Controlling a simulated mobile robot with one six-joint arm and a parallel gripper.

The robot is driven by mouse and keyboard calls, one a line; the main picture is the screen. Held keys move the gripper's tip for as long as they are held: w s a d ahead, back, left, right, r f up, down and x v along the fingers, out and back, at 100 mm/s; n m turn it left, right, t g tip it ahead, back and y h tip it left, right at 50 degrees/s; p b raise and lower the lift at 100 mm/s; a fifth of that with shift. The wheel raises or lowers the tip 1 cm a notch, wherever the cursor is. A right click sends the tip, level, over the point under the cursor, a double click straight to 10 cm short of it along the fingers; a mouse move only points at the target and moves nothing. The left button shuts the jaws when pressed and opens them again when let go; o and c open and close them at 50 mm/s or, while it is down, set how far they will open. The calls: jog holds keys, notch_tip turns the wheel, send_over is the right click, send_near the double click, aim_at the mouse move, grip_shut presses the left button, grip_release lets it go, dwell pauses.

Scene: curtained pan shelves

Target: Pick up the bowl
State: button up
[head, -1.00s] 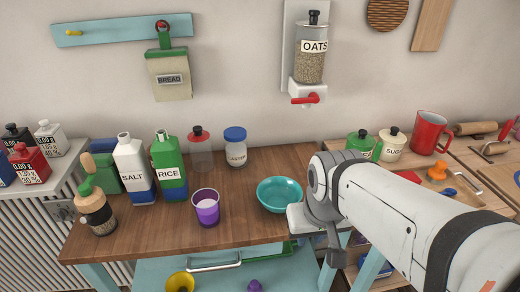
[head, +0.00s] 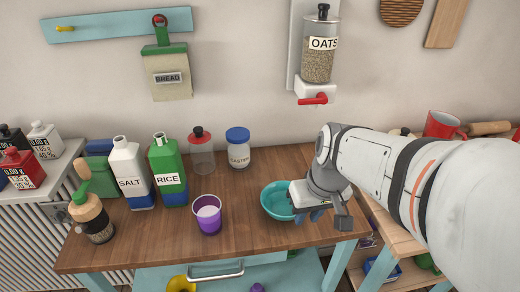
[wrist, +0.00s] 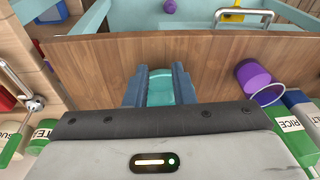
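The teal bowl (head: 275,204) stands upright on the wooden table, its right side hidden behind my gripper (head: 308,218). In the wrist view, part of the bowl (wrist: 160,90) shows between the two blue fingers of my gripper (wrist: 159,72); the rest is hidden by the gripper body. The fingers are apart, at the bowl's right side in the head view. I cannot tell whether they touch it.
A purple cup (head: 207,215) stands left of the bowl. Behind it are the rice bottle (head: 168,168), salt bottle (head: 131,172) and caster jar (head: 238,149). The oats dispenser (head: 319,60) hangs on the wall. Bare wood (head: 150,240) lies at the front left.

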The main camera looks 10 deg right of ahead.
jog(key=w+d+f+n+y+p, duration=0.1)
jog(key=w+d+n+y+p, duration=0.15)
jog(key=w, duration=0.55)
jog(key=y, duration=0.3)
send_near(284, 205)
jog(key=shift+n+h, duration=0.25)
jog(key=shift+n, duration=0.1)
jog(key=f, duration=0.1)
jog(key=w+f+p, duration=0.1)
jog(key=f, duration=0.1)
jog(key=w+a+f+p, duration=0.1)
jog(key=shift+a+f, duration=0.1)
jog(key=shift+f, duration=0.3)
jog(key=shift+c, duration=0.3)
grip_shut()
